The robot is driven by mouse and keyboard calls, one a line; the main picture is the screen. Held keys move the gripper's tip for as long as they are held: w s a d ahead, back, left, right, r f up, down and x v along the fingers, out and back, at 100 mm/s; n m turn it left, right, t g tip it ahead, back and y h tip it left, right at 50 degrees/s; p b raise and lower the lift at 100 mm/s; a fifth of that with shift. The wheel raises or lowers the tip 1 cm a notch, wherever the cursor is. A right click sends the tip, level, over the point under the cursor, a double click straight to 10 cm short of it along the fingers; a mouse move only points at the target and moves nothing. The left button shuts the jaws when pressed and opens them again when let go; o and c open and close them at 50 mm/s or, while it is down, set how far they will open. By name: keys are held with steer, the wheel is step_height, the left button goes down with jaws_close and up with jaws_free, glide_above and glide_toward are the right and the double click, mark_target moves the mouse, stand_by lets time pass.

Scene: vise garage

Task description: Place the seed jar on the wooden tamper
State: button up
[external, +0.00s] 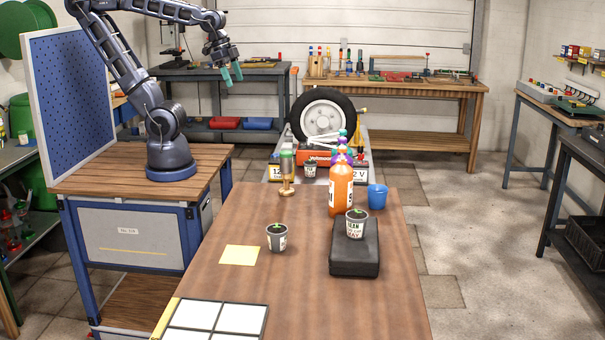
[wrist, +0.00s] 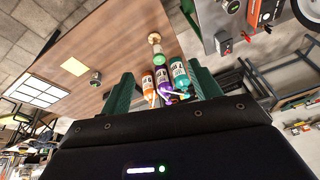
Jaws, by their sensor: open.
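A small grey jar (external: 277,238) with a printed label and green in its top stands on the wooden table. A similar jar (external: 355,225) sits on a black box at the right. A third small jar (external: 310,169) stands beyond the table's far edge. Which is the seed jar I cannot tell. A wood-coloured upright piece (external: 286,189) that looks like the tamper stands at the table's far left, with a green-and-grey cylinder (external: 286,163) above it; whether they are one object is unclear. My gripper (external: 231,75) is open and empty, high above and behind the table.
Orange, purple and teal bottles stand in a row near the tamper; the orange bottle (external: 341,190) is nearest. A blue cup (external: 377,197) is beside them. The black box (external: 354,262), yellow note (external: 240,255) and white-panelled tray (external: 238,320) occupy the table. Bare wood lies between them.

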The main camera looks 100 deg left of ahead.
steer(key=shift+s+a+r+n+t, duration=0.2)
steer(key=shift+s+n+t, duration=0.05)
steer(key=shift+s+n, duration=0.5)
steer(key=shift+s+a+r+n+t, duration=0.15)
steer(key=shift+s+n+t, duration=0.1)
steer(key=shift+s+n, duration=0.5)
